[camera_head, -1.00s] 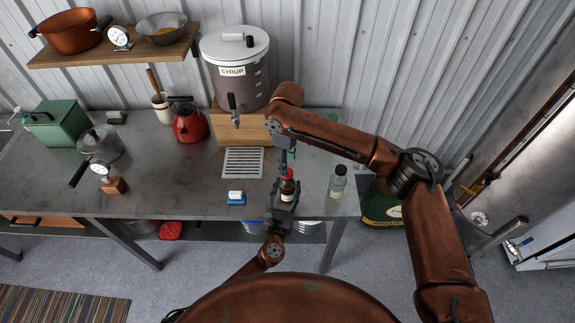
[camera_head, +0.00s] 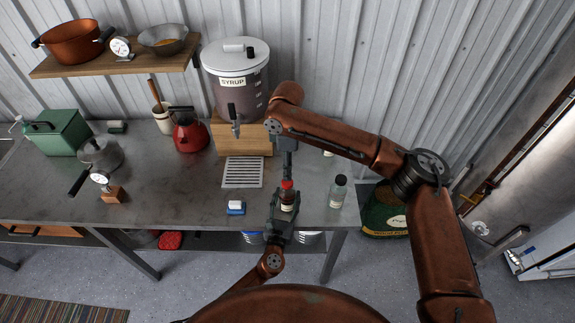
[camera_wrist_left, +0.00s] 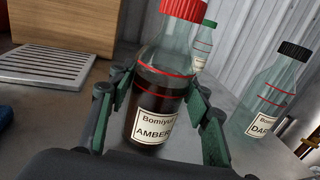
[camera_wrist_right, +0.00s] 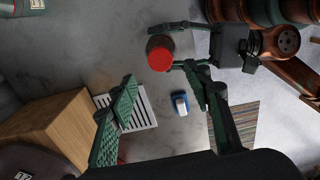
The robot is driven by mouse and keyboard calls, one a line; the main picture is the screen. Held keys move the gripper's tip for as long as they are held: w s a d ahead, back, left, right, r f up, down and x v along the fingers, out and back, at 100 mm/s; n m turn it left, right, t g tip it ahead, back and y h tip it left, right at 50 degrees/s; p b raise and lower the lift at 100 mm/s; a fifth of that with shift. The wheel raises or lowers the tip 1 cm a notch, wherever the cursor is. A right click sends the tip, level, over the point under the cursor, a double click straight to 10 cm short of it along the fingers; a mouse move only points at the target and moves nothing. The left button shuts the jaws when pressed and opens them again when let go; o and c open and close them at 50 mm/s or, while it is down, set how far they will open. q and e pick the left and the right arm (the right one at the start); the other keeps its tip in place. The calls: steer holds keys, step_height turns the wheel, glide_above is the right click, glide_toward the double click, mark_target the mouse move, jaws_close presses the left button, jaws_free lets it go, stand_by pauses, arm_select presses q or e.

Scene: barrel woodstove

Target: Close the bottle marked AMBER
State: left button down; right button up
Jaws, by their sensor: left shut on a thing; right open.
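The AMBER bottle (camera_wrist_left: 155,108) is clear glass with dark liquid and a readable label. Its red cap (camera_wrist_left: 184,8) sits on top; I cannot tell whether it is tight. My left gripper (camera_head: 281,212) is shut around the bottle's body, holding it upright near the table's front edge; its fingers (camera_wrist_left: 160,110) flank the bottle in the left wrist view. My right gripper (camera_head: 288,168) points down from above, close over the cap. In the right wrist view its open fingers (camera_wrist_right: 165,97) stand apart, with the red cap (camera_wrist_right: 160,58) beyond them.
A black-capped DARK bottle (camera_wrist_left: 270,92) stands to the right, and a green-capped bottle (camera_wrist_left: 203,45) behind. A blue-and-white block (camera_head: 236,208) and a metal grate (camera_head: 243,172) lie left. The syrup container (camera_head: 236,85) stands on a wooden block (camera_head: 241,138) behind.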

steer(key=shift+f, duration=4)
steer(key=c, duration=1.2)
steer(key=shift+c, duration=0.2)
steer(key=o, duration=1.4)
steer(key=shift+r, duration=0.1)
